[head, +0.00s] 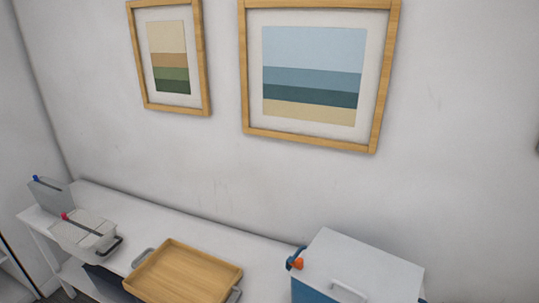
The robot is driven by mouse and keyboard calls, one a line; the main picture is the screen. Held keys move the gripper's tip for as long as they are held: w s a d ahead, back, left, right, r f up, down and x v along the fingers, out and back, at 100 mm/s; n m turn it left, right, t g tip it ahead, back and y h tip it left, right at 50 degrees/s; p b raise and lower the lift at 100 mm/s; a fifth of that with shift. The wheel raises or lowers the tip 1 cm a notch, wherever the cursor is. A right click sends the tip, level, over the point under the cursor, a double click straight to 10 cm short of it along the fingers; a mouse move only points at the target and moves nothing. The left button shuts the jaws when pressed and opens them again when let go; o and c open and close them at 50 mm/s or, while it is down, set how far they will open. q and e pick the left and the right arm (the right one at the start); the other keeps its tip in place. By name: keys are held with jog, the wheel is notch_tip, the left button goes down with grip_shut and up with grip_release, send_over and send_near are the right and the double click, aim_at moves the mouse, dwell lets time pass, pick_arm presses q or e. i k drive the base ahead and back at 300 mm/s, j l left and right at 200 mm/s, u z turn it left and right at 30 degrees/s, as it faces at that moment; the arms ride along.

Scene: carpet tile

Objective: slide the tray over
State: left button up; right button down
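A wooden tray (185,272) with a light brown, raised rim lies on the white table (150,218) at the bottom middle. It has a grey metal handle at its left end and another at its right end. The tray's near edge is close to the bottom of the head view. Neither of my grippers shows in the head view, and nothing is seen touching the tray.
A white container (75,240) with a dark handle and a red-tipped stick stands left of the tray. A grey box (50,192) with a blue-tipped stick is behind it. A blue box with a white lid (350,265) stands at right. Framed pictures hang above.

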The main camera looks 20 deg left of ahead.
aim_at(176, 272)
jog(key=u, duration=1.4)
